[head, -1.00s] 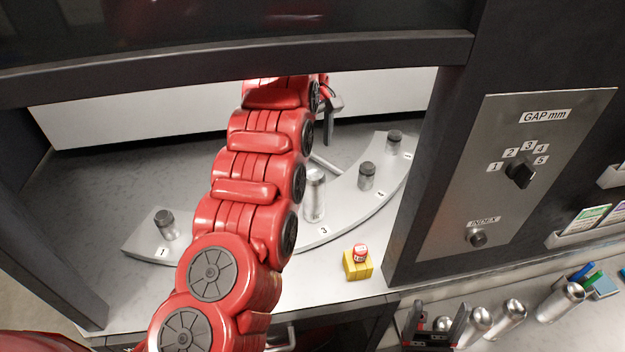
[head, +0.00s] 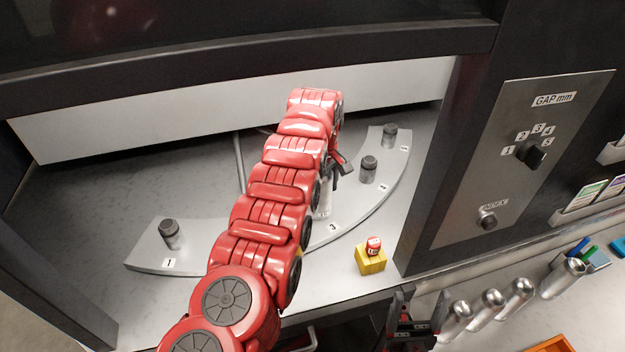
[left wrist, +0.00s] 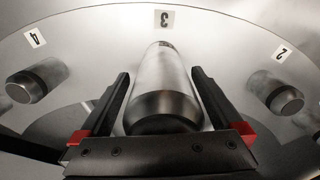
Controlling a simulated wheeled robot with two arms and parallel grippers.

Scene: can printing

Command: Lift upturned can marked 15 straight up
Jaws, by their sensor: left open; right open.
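A silver can (left wrist: 165,85) stands on the arc-shaped plate by the label 3 in the left wrist view. No mark 15 can be read on it. My left gripper (left wrist: 160,75) is open, with one finger on each side of the can; whether the fingers touch it I cannot tell. In the head view the left gripper (head: 338,172) is partly hidden by my red arm, which covers most of the can (head: 324,202). My right gripper (head: 414,308) is open and empty at the lower right, near several silver cans (head: 488,303).
The arc plate (head: 366,210) carries short dark-topped posts at label 1 (head: 170,234) and on the right (head: 368,170). A yellow block with a red-and-white piece (head: 371,262) sits in front. The dark machine frame (head: 440,170) edges the opening. A GAP mm panel (head: 525,160) is at right.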

